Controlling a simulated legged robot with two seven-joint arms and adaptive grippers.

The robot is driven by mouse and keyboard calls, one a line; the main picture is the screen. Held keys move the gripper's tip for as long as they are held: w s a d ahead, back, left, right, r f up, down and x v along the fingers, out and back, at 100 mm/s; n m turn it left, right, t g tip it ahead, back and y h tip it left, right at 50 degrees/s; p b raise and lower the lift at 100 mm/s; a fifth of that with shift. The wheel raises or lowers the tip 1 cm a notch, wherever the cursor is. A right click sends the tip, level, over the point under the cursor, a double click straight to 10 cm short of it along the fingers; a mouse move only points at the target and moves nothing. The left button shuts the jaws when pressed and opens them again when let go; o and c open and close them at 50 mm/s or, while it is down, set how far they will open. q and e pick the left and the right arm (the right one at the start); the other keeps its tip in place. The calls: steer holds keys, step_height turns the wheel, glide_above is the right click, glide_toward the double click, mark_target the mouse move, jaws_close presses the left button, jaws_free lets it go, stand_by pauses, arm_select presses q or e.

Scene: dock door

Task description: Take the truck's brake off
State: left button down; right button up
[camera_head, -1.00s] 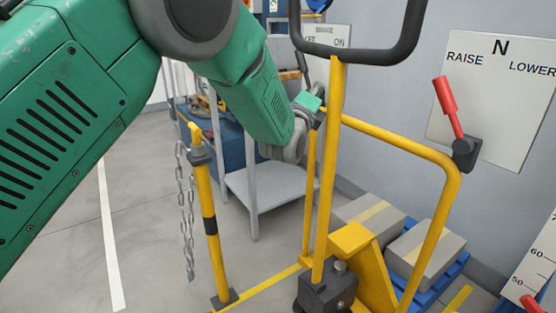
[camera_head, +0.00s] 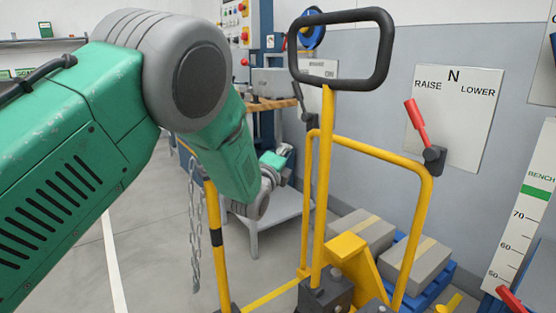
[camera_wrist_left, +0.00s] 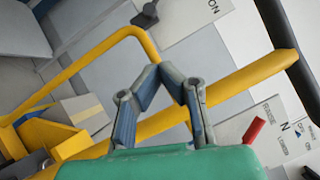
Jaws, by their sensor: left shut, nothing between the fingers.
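The yellow pallet truck (camera_head: 327,190) with its black loop handle (camera_head: 382,45) stands in the middle of the head view. Behind its post, a pale brake plate (camera_head: 325,72) shows the word ON; its left part is hidden. A dark brake lever (camera_head: 301,97) stands before the plate, its upper end leaning left. My left gripper (camera_head: 285,152) is below and left of this lever, apart from it. In the left wrist view my left gripper's fingers (camera_wrist_left: 160,72) are shut and empty in front of the yellow tubing. My right gripper is not in view.
A red lever (camera_head: 417,122) stands at a RAISE, N, LOWER plate (camera_head: 462,125) on the right. Grey boxes (camera_head: 412,262) lie on a blue pallet (camera_head: 440,287). A yellow post (camera_head: 214,240) with a hanging chain (camera_head: 196,240) stands near my left arm. A bench (camera_head: 275,215) is behind.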

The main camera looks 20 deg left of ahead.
arm_select(q)
steer(key=shift+s+d+f+n+g, duration=0.15)
steer(key=shift+s+f+n+g, duration=0.2)
steer(key=shift+s+f, duration=0.45)
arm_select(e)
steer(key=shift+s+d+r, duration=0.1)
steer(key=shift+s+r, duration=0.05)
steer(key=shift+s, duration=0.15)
